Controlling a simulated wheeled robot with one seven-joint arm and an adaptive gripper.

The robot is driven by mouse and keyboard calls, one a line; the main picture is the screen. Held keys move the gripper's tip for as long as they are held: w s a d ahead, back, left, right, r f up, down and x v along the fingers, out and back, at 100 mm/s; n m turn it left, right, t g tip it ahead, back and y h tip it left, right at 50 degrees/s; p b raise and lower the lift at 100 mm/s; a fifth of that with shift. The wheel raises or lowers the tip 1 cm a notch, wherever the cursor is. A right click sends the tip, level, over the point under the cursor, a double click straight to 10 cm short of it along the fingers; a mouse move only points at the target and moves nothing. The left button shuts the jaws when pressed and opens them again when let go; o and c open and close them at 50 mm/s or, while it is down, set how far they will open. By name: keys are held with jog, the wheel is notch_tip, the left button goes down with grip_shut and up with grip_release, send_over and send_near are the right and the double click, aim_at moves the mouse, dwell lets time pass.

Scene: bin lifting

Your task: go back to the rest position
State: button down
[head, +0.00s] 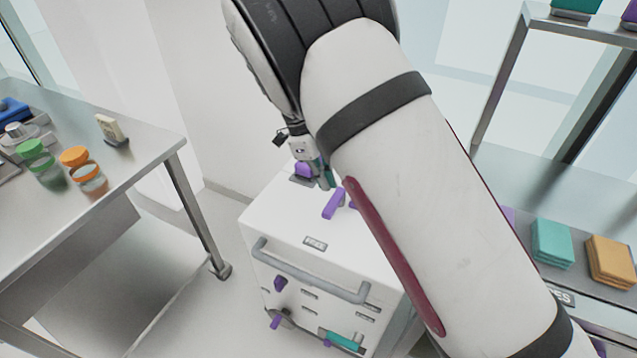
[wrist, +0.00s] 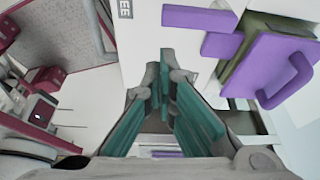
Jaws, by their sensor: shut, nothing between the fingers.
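My gripper (head: 324,176) hangs over the white cabinet (head: 285,225) in the head view, partly hidden behind my own arm. Its teal fingers (wrist: 166,88) show in the wrist view, converging at the tips, shut and empty. In the head view a purple piece (head: 334,204) is on the cabinet top just below the fingers. The wrist view shows a purple part with a loop handle (wrist: 288,68) and a flat purple bar (wrist: 200,18), right of the fingers and apart from them. My arm covers the cabinet's right side.
A steel table (head: 150,150) on the left carries a green-lidded jar (head: 35,155) and an orange-lidded jar (head: 76,158). A right-hand shelf holds teal (head: 552,243) and orange (head: 610,258) stacks. The cabinet has a grey front handle (head: 310,282). Floor is clear between table and cabinet.

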dwell(0.3)
jog(key=s+d+r+n+t+y, duration=0.1)
jog(key=s+d+r+n+y, duration=0.1)
jog(key=s+d+r+n, duration=0.6)
jog(key=s+d+r+n+y, duration=0.1)
jog(key=s+d+r+y, duration=0.15)
jog(key=d+r, duration=0.7)
jog(key=s+d+r+n+t, duration=0.2)
jog(key=s+n, duration=0.4)
jog(key=s, duration=0.4)
jog(key=s+d+r+n+t+p, duration=0.1)
jog(key=s+d+r+n+t, duration=0.1)
jog(key=s+n, duration=0.4)
jog(key=s+d+r+h, duration=0.1)
jog(key=s+d, duration=0.1)
jog(key=s, duration=0.2)
jog(key=shift+s+r+p, duration=0.25)
jog(key=shift+r+p, duration=0.05)
jog(key=shift+r, duration=0.1)
